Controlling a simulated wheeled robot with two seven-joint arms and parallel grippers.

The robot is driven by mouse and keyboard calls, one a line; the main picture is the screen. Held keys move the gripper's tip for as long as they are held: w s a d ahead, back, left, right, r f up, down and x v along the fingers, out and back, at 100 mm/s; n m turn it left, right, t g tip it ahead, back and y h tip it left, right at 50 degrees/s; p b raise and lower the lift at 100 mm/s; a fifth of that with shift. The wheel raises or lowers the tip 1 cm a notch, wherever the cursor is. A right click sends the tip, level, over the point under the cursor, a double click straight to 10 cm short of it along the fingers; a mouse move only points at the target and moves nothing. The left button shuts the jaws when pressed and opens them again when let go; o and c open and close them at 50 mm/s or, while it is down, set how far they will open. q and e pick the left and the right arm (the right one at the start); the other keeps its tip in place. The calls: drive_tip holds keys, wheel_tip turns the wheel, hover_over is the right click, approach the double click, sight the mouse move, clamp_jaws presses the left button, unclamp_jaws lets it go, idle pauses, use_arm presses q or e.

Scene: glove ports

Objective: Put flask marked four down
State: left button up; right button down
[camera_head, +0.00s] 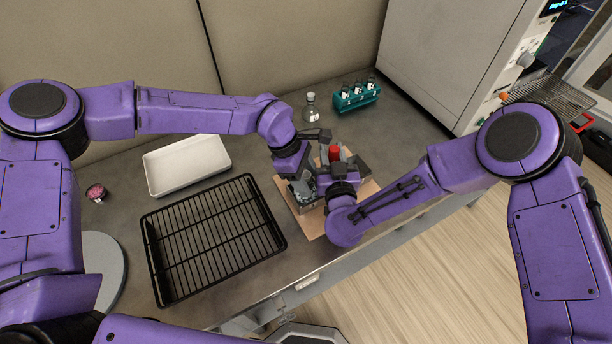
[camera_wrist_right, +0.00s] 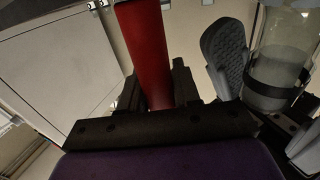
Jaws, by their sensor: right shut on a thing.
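My right gripper (camera_head: 335,158) is shut on a red cylinder (camera_wrist_right: 146,50), which also shows in the head view (camera_head: 334,153). A clear glass flask (camera_wrist_right: 281,64) with greyish contents and a black band stands right of the red cylinder in the right wrist view. A dark grey ribbed finger pad (camera_wrist_right: 225,55) is close to the flask's left side. My left gripper (camera_head: 303,187) is low over the tan board, beside the right one. Its jaws are mostly hidden, so I cannot tell whether it grips the flask. No number four is readable.
A lone flask (camera_head: 310,106) stands at the back, left of a teal rack (camera_head: 357,98) with several labelled flasks. A tan board (camera_head: 312,225) lies under my grippers. A black wire rack (camera_head: 212,238) and white tray (camera_head: 187,164) lie left. A large cabinet (camera_head: 450,55) stands behind right.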

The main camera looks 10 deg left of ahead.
drive_tip(key=c, duration=0.7)
unclamp_jaws()
use_arm(q)
drive_tip(key=v, duration=1.2)
drive_tip(key=shift+r, duration=0.15)
use_arm(e)
drive_tip(key=v, duration=1.2)
